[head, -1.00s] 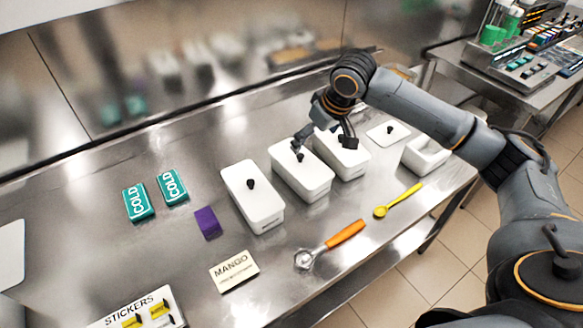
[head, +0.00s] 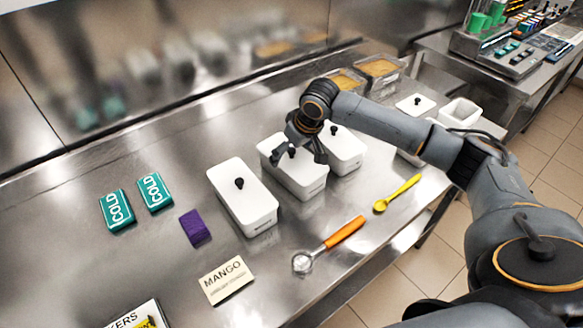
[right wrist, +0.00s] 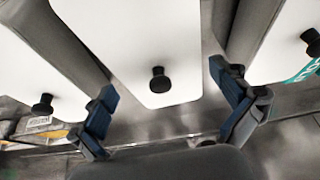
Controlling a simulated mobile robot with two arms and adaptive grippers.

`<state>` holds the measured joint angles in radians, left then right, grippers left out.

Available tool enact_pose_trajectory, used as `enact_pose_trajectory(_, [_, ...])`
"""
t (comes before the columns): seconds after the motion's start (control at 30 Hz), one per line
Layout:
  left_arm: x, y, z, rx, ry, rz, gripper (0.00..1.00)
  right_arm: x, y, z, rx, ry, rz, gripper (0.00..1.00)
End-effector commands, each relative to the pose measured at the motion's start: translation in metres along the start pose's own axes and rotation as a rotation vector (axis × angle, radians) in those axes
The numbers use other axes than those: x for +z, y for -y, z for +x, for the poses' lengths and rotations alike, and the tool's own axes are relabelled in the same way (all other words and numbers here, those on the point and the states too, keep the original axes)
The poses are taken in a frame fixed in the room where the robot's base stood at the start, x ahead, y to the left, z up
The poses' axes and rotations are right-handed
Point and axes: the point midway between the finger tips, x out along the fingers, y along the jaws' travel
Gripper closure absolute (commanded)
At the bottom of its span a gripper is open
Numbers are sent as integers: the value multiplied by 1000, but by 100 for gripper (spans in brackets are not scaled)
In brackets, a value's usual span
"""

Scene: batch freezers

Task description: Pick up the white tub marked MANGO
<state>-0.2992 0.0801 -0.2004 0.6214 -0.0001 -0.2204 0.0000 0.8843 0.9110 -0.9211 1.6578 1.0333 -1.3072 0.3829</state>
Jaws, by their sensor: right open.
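Three white tubs with white lids and black knobs stand in a row on the steel counter: the left tub (head: 243,205), the middle tub (head: 312,183) and the right tub (head: 347,150). Their markings are too small to read, so I cannot tell which is MANGO. A cream card reading MANGO (head: 226,279) lies in front of the left tub. My right gripper (head: 298,157) is open and empty above the middle tub. In the right wrist view its fingers (right wrist: 163,80) are apart on either side of the middle lid's knob (right wrist: 159,80). My left gripper is out of view.
Two teal COLD packs (head: 155,192), a purple block (head: 195,227), an orange-handled scoop (head: 343,232) and a yellow spoon (head: 397,194) lie around the tubs. A loose lid (head: 414,106) and an open white tub (head: 460,112) are at the right. The neighbouring tubs stand close.

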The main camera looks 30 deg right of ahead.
Motion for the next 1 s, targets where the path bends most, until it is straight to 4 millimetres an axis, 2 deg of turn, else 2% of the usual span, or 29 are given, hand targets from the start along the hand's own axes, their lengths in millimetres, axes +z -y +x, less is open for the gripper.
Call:
enact_pose_trajectory(0.17, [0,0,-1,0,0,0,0,1,1,13,-1,2,-1,0])
enact_pose_trajectory(0.5, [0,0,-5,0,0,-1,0,1,1,59,-1,2,-1,0])
enact_pose_trajectory(0.8, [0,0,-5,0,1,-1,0,1,0,64,0,0,-2,0])
enact_pose_trajectory(1.0, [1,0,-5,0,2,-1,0,1,0,64,0,1,-2,41])
